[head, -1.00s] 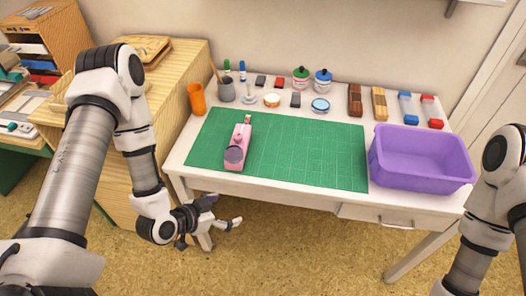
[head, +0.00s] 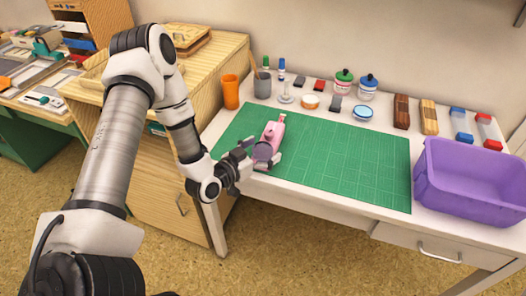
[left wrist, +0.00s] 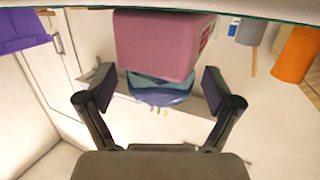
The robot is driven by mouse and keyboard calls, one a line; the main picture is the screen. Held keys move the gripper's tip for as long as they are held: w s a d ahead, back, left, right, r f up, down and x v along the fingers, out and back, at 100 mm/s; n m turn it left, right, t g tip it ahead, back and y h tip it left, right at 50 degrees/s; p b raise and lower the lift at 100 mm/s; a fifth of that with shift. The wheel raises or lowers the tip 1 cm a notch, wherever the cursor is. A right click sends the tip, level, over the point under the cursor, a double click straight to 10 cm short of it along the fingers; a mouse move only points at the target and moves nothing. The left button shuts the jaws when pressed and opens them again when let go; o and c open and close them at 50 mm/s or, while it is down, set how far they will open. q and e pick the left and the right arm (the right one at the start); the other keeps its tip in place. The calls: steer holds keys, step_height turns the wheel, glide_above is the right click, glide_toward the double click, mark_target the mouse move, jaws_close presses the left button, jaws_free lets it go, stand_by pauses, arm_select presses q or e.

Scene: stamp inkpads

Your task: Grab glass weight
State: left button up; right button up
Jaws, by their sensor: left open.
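A round, bluish, see-through weight (left wrist: 160,94) shows between my left fingers in the left wrist view, which is upside down. In the head view the glass weight (head: 264,151) looks like a dark purple-grey disc on the near end of a pink block (head: 272,132). The pink block stands on the green mat, and the weight seems to sit on top of it. My left gripper (head: 259,156) is open at the mat's near left edge, its fingers on either side of the weight. I see gaps between fingers and weight in the wrist view. My right gripper is out of view.
The green mat (head: 345,165) is otherwise bare. An orange cup (head: 231,92) and a grey cup (head: 262,86) stand behind the block. Jars, pads and stamps line the table's back. A purple bin (head: 470,185) stands at the right.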

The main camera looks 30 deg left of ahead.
arm_select(q)
steer(key=c, duration=1.5)
